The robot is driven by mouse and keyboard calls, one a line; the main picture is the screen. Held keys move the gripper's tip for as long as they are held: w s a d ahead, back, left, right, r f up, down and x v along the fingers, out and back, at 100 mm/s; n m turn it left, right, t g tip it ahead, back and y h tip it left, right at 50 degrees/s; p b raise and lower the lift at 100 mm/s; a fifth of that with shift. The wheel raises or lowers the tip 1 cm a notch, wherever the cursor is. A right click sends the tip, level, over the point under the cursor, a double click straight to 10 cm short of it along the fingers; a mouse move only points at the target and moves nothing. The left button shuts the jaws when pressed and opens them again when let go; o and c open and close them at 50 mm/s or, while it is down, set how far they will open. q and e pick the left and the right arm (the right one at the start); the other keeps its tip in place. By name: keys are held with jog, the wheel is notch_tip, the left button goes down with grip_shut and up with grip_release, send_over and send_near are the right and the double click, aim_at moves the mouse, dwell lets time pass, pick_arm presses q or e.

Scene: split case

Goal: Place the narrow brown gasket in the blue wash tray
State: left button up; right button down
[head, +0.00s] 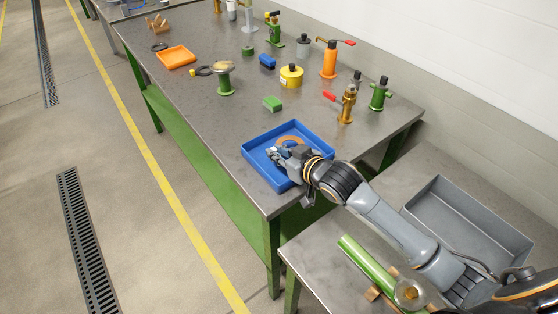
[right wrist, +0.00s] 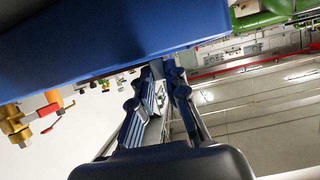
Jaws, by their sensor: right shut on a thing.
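The blue wash tray (head: 254,156) stands at the near corner of the long grey workbench. My right gripper (head: 277,154) is over the inside of the tray, low down, with its arm reaching in from the right. It is shut on the narrow brown gasket (head: 290,138), a thin ring whose far arc shows just beyond the fingers. The rest of the ring is hidden by the gripper. In the right wrist view the fingers (right wrist: 166,75) are close together beside a large blue surface, which looks like the tray (right wrist: 90,45); the gasket cannot be made out there. My left gripper is not in view.
A grey bin (head: 470,222) and green cylinder (head: 365,262) are on the nearer bench.

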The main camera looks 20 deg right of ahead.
aim_at(279, 169)
jog(key=shift+w+d+f, duration=0.1)
jog(key=shift+f, duration=1.6)
jog(key=shift+f, duration=0.1)
jog(key=c, duration=1.3)
grip_release()
jog(key=shift+c, duration=0.2)
jog(key=v, duration=1.2)
